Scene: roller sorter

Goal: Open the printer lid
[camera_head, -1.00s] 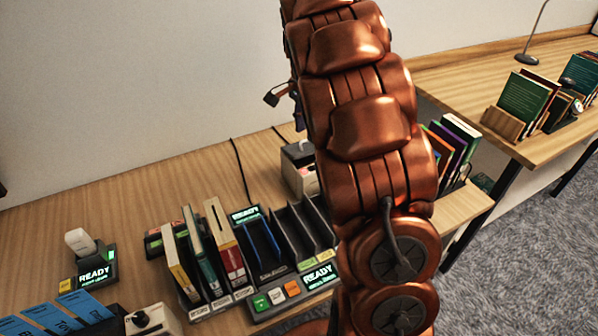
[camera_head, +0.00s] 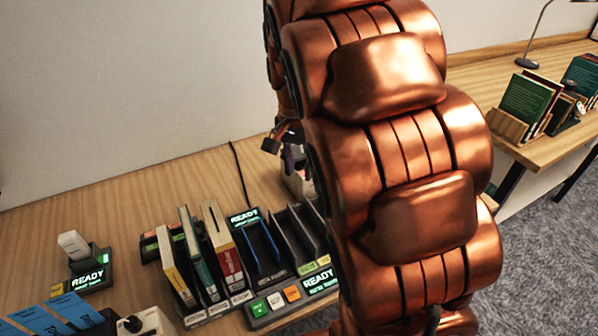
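A small pale box (camera_head: 298,182), which may be the printer, stands on the desk behind my arm. Only its left part shows, so I cannot tell how its lid stands. My copper-coloured arm covers the middle of the view. Part of my gripper (camera_head: 281,150) shows at the arm's left edge, with dark finger parts pointing down just above and left of the pale box in the picture. The rest of it is hidden, so its opening and any contact with the box cannot be made out.
A sorter rack (camera_head: 262,270) with upright books and empty slots stands in front of the box. A scanner-like device (camera_head: 80,262) and blue cards (camera_head: 55,318) are at left. Another desk (camera_head: 560,150) holds books at right. The desk's back left is clear.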

